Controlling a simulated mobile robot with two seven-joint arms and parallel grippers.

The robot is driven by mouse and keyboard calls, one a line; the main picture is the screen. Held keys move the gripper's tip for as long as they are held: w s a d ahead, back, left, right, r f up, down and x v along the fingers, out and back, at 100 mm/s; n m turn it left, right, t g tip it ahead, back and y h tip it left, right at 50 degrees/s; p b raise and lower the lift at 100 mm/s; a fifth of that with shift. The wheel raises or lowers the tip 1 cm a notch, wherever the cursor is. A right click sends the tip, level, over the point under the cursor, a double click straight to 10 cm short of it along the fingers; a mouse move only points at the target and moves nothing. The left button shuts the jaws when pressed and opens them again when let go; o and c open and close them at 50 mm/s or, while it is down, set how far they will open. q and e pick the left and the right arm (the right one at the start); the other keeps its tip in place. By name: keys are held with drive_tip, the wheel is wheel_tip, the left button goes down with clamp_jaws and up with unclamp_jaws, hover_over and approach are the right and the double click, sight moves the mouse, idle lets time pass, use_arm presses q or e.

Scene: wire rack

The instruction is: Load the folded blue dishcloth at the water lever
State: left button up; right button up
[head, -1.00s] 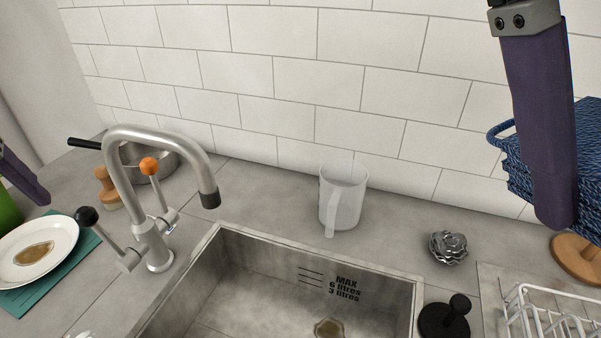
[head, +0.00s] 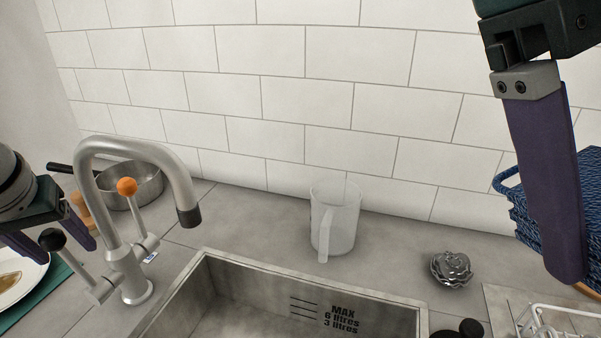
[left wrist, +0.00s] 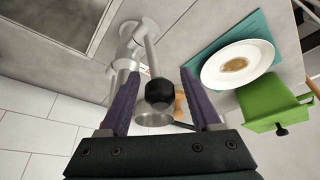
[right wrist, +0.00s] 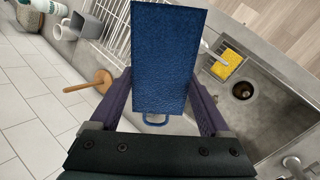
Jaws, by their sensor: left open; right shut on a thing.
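The folded blue dishcloth (head: 509,196), with a loop, hangs at the right of the head view, partly hidden behind a finger of my right gripper (right wrist: 160,85). In the right wrist view the cloth (right wrist: 165,55) is a thick blue block between the fingers, which are shut on it. The tap (head: 128,258) has a black-knobbed lever (head: 53,239) and an orange-knobbed lever (head: 127,187). My left gripper (left wrist: 159,78) is open, its fingers either side of the black knob (left wrist: 159,92) in the left wrist view. Contact cannot be told.
The sink (head: 235,262) lies right of the tap, with a clear jug (head: 341,222) behind it. A metal scourer (head: 452,269) and a white rack (head: 560,325) are at the right. A pan (head: 143,186) stands behind the tap. A green container (left wrist: 268,106) stands near the plate (left wrist: 222,68).

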use_arm(q)
drive_tip(key=shift+w+f, duration=0.1)
drive_tip(key=shift+f, duration=0.2)
drive_tip(key=shift+c, duration=0.3)
clamp_jaws()
idle(1.0)
